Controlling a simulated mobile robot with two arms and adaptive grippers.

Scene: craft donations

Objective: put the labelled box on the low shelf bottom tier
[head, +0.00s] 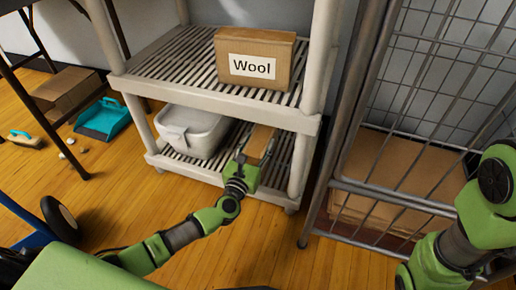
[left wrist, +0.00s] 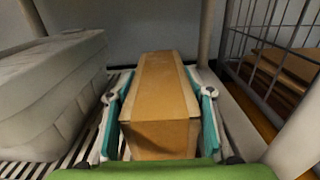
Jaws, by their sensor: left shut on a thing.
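A plain brown cardboard box (head: 260,143) is at the right part of the low shelf's bottom tier (head: 205,170). My left gripper (head: 255,158) is shut on it, reaching in from the front. In the left wrist view the box (left wrist: 162,95) lies lengthwise between the two teal-padded fingers, over the slats; I cannot tell whether it rests on them. No label shows on its visible faces. Another brown box, labelled "Wool" (head: 254,67), stands on the upper tier. My right arm shows at the right edge, but its gripper is out of view.
A wire cage cart (head: 375,190) with cardboard stands right of the shelf. A blue dustpan (head: 102,120) and brush (head: 25,140) lie on the floor at left.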

